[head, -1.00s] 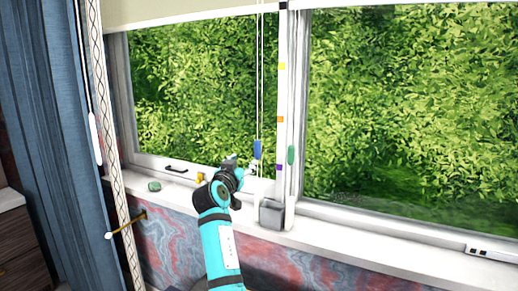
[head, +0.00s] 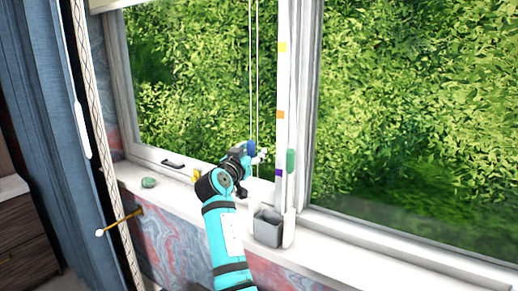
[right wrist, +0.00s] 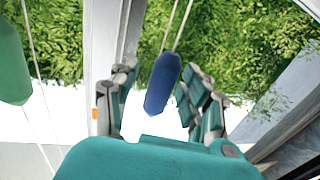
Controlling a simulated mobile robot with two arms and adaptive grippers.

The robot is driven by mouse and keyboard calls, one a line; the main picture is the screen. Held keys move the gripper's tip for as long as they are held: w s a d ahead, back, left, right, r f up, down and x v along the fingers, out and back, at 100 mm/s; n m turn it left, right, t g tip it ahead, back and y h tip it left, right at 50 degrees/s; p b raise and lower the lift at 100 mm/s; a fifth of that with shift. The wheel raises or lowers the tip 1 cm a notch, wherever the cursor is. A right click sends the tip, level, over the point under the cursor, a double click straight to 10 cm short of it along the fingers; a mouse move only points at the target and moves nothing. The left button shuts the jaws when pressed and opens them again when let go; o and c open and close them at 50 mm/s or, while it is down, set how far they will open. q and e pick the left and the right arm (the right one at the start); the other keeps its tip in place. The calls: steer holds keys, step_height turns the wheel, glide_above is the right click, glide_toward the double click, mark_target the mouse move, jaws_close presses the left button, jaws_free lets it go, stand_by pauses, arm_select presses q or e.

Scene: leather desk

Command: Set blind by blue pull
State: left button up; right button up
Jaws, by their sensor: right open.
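The blue pull (head: 252,147) hangs on thin cords in front of the window. In the head view my right gripper (head: 262,157) is at the pull and hides part of it. In the right wrist view the blue pull (right wrist: 162,83) hangs between the two spread fingers of my right gripper (right wrist: 158,105), which is open. I cannot tell whether a finger touches it. The blind (head: 108,4) shows only as a pale strip at the top left. My left gripper is not in view.
A green pull (head: 290,160) hangs just right, by a white strip with yellow (head: 282,47), orange (head: 280,115) and purple (head: 278,172) marks. A grey box (head: 268,230) stands on the sill below. A green stone-like object (head: 149,182) lies on the sill at left.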

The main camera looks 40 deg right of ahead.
steer(key=shift+a+r, duration=0.1)
steer(key=shift+a, duration=0.1)
steer(key=shift+d, duration=0.1)
jaws_close()
steer(key=shift+w+d+f, duration=0.15)
steer(key=shift+w+f, duration=0.05)
stand_by(0.5)
